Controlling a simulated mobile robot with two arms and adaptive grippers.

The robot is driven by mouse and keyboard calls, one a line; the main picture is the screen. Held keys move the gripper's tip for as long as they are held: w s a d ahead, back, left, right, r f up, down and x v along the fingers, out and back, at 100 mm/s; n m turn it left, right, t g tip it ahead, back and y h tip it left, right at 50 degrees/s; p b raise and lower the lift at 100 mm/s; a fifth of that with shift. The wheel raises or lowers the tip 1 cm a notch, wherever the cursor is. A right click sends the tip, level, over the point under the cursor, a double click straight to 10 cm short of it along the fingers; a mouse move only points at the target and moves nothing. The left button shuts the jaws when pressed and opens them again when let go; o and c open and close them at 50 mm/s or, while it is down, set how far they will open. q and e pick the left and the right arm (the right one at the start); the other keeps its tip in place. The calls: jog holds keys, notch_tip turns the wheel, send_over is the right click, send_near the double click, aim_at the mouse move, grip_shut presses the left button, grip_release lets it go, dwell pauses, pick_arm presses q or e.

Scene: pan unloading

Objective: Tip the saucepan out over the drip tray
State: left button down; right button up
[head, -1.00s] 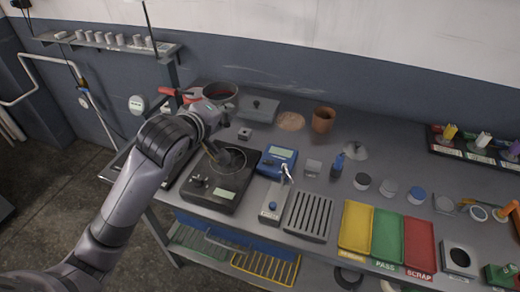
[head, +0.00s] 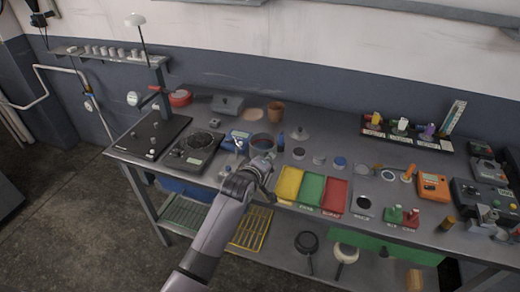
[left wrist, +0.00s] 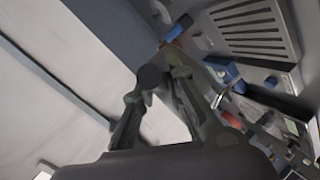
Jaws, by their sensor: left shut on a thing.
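The saucepan (head: 262,143), dark and round with its opening facing my head camera, is held just beyond my left gripper (head: 264,166). The gripper is shut on it; I cannot tell if the pan is tilted. In the left wrist view the fingers (left wrist: 158,88) close around a dark rounded end, probably the handle; the pan's bowl is not clear there. The slotted grey drip tray (left wrist: 255,28) shows at the top right of the left wrist view. In the head view my left gripper and arm hide it. My right gripper is in neither view.
The hotplate (head: 180,164) has a bare burner. A blue-topped device (head: 239,137) is left of the pan, a blue bottle (head: 280,142) right of it. Yellow (head: 289,184), green (head: 312,189) and red (head: 334,194) trays lie to the right of my gripper.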

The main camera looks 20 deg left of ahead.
pick_arm(q)
jog(key=shift+s+d, duration=0.15)
jog(key=shift+d, duration=0.25)
jog(key=s+a+f+n+t+h+b, duration=0.2)
jog(key=a+f+n+t+b, duration=0.2)
jog(key=b, duration=2.3)
jog(key=shift+f+n+t+b, duration=0.3)
jog(key=shift+f+n+t, duration=1)
jog(key=shift+n+t, duration=1.1)
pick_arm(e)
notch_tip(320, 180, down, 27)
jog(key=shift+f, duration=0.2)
pick_arm(q)
jog(key=shift+n+g, duration=0.4)
jog(key=shift+n, duration=0.1)
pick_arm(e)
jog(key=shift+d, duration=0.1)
